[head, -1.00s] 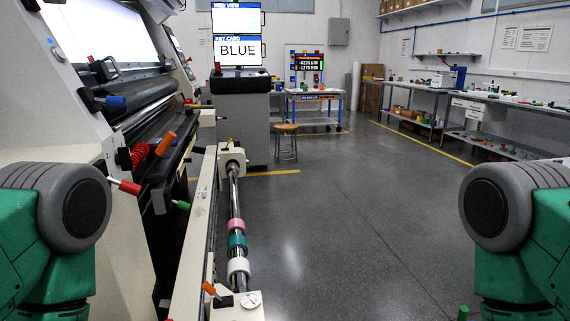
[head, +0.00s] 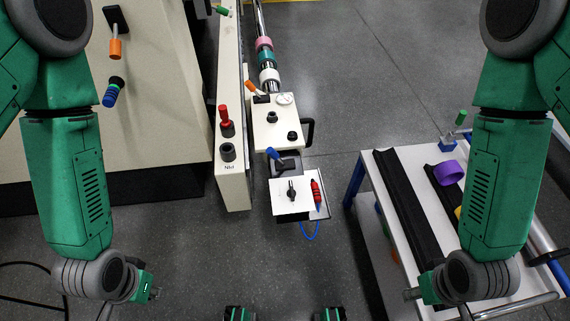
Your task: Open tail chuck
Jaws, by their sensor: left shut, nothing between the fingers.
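A cream block (head: 290,140) stands at the near end of the steel shaft (head: 259,22), which carries pink, teal and white rings. It bears a round gauge (head: 285,99), an orange-handled lever (head: 257,90) and black knobs. Which part is the tail chuck, I cannot tell. A blue-handled lever (head: 273,154) tilts up-left just in front of the block. My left gripper (head: 152,292) is shut and empty at lower left, well apart from the block. My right gripper (head: 413,294) is at lower right, also apart; its fingers are too small to read.
A white panel (head: 282,205) with a black rotary knob (head: 291,190) and a red tool (head: 316,191) on a blue hose sits nearest. A cream rail (head: 232,185) with a red-handled lever (head: 225,115) runs left. A white cart (head: 395,240) stands right. Floor in front is clear.

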